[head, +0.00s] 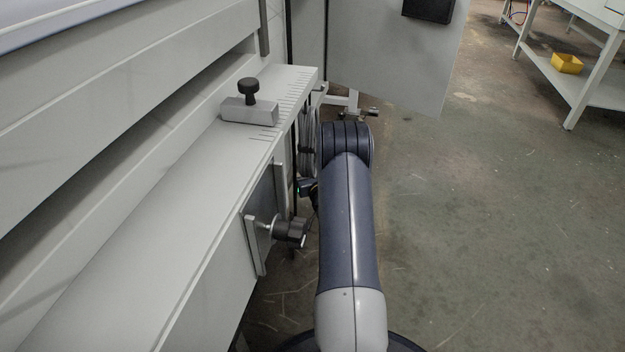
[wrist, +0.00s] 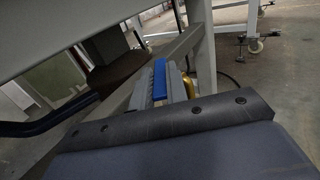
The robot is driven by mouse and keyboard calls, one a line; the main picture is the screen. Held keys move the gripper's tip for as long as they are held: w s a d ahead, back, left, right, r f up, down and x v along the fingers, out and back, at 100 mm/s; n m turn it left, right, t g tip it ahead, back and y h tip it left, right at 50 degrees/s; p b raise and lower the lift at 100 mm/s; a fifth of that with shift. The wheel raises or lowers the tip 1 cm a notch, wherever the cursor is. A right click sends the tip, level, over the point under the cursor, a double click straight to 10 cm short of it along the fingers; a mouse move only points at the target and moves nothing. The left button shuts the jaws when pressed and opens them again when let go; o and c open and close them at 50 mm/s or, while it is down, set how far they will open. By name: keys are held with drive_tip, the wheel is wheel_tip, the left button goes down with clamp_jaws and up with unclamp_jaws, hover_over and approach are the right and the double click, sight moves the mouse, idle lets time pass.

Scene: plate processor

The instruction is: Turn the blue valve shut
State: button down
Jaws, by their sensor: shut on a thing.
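The blue valve shows in the wrist view as a long, narrow blue handle (wrist: 160,78), with a yellow brass-coloured part (wrist: 188,87) just to its right. My gripper (wrist: 161,92) shows there with its grey fingers on both sides of the blue handle, shut on it. The near end of the handle is hidden by the fingers and the dark bolted edge of my wrist. In the head view, my arm reaches down beside the machine, and both the valve and the gripper jaws are hidden.
The machine's pale ledge (head: 160,205) runs along the left, with a black clamp knob (head: 248,88) on top and another black knob (head: 292,230) on its side, close to my arm. Grey machine legs frame the valve. Open floor (head: 480,220) lies to the right.

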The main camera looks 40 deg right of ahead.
drive_tip(key=shift+a+m+h+b, duration=0.1)
drive_tip(key=shift+m+h+b, duration=0.4)
drive_tip(key=shift+b, duration=0.45)
drive_tip(key=c, duration=1.4)
unclamp_jaws()
drive_tip(key=shift+r+n+p, duration=0.15)
drive_tip(key=shift+n+p, duration=0.15)
drive_tip(key=shift+p, duration=0.45)
drive_tip(key=y+p, duration=0.1)
drive_tip(key=p, duration=0.2)
drive_tip(key=shift+r+n+y, duration=0.1)
drive_tip(key=shift+n+y, duration=0.2)
drive_tip(key=shift+n, duration=0.1)
